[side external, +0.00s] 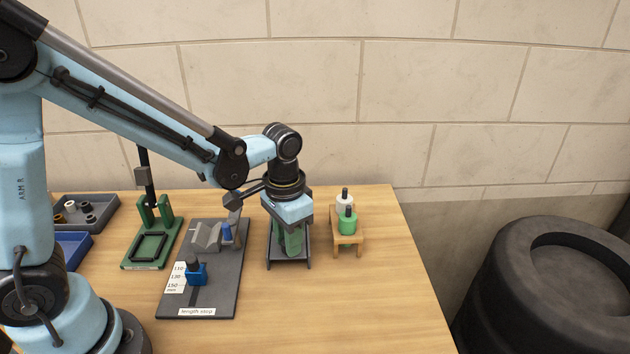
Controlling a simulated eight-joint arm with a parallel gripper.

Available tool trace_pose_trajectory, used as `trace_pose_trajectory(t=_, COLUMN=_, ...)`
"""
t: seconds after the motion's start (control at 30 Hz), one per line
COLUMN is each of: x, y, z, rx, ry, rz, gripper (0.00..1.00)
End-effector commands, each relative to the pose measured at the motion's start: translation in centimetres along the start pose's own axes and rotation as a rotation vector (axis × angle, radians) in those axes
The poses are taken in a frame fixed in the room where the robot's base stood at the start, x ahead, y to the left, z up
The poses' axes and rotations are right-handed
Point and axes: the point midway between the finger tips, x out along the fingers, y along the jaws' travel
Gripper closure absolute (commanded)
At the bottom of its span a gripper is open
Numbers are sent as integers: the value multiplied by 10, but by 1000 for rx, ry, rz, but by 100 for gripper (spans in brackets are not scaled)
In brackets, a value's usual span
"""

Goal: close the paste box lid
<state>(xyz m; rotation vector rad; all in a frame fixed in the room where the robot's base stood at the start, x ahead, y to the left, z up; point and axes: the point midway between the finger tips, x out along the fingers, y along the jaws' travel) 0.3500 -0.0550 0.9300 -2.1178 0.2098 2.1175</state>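No part in view is clearly a paste box or its lid, and I cannot tell which object it is. My gripper (290,228) points down over a dark grey stand (289,264) near the middle of the table. A green part (291,243) shows in that stand, directly below the light blue gripper body. The gripper body covers the top of the green part. The fingertips are hidden or too small to make out, so I cannot tell whether they are open, shut or touching the green part.
A wooden rack (348,241) with a white bottle (344,205) and a green bottle (348,224) stands just right of the gripper. A length-stop board (222,285) lies left. Further left are a green fixture (152,248), a grey tray (98,219) and a blue tray (73,247). The front right table is clear.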

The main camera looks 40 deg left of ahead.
Motion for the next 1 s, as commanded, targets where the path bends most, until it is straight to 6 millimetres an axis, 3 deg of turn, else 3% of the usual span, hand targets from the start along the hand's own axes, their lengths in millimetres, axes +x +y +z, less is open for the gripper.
trace_pose_trajectory(t=0.03, x=0, y=0, z=0, rx=0, ry=0, rz=0, gripper=82)
trace_pose_trajectory(t=0.17, x=0, y=0, z=0, rx=0, ry=0, rz=0, gripper=100)
trace_pose_trajectory(t=0.43, x=0, y=-2, z=-1, rx=-1, ry=0, rz=0, gripper=100)
trace_pose_trajectory(t=0.73, x=0, y=-47, z=-32, rx=-5, ry=0, rz=0, gripper=100)
trace_pose_trajectory(t=1.0, x=0, y=-58, z=-39, rx=-1, ry=3, rz=-2, gripper=100)
